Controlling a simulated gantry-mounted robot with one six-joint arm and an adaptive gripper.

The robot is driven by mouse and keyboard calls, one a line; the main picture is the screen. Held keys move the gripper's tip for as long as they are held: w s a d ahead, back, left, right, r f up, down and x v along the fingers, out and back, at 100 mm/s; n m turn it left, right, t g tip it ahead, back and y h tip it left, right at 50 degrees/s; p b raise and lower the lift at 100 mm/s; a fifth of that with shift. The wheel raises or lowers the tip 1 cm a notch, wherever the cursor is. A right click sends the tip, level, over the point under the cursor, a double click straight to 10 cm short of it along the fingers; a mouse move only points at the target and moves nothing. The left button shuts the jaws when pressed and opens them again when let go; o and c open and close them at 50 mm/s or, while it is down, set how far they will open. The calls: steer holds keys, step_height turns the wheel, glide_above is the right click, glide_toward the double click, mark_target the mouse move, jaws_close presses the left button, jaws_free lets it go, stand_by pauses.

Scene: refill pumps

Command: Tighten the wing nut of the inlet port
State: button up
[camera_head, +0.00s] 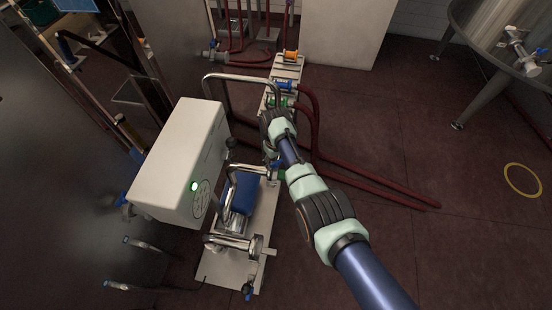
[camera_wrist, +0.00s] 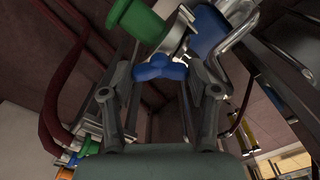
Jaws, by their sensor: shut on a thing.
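The blue wing nut (camera_wrist: 160,72) sits between the fingertips of my gripper (camera_wrist: 160,78) in the wrist view, and the gripper is shut on it. Just beyond it are a metal clamp and pipe joint, with a green fitting (camera_wrist: 142,20) at the upper left and a blue part (camera_wrist: 207,30) at the upper right. In the head view my gripper (camera_head: 271,158) reaches down beside the pump (camera_head: 238,195), which has a blue body and metal pipes. My wrist hides the wing nut there.
A white control box (camera_head: 180,160) with a green light stands left of the pump. A rack (camera_head: 287,68) with coloured hose ends stands behind. Dark red hoses (camera_head: 375,185) lie on the floor to the right. A metal tank (camera_head: 500,35) is at the upper right.

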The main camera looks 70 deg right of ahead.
steer(key=m+p, duration=0.1)
steer(key=m, duration=1.1)
steer(key=shift+m, duration=0.4)
steer(key=m, duration=1.2)
steer(key=shift+m, duration=0.4)
steer(key=o, duration=1.2)
steer(key=shift+c, duration=0.2)
steer(key=shift+r, duration=0.1)
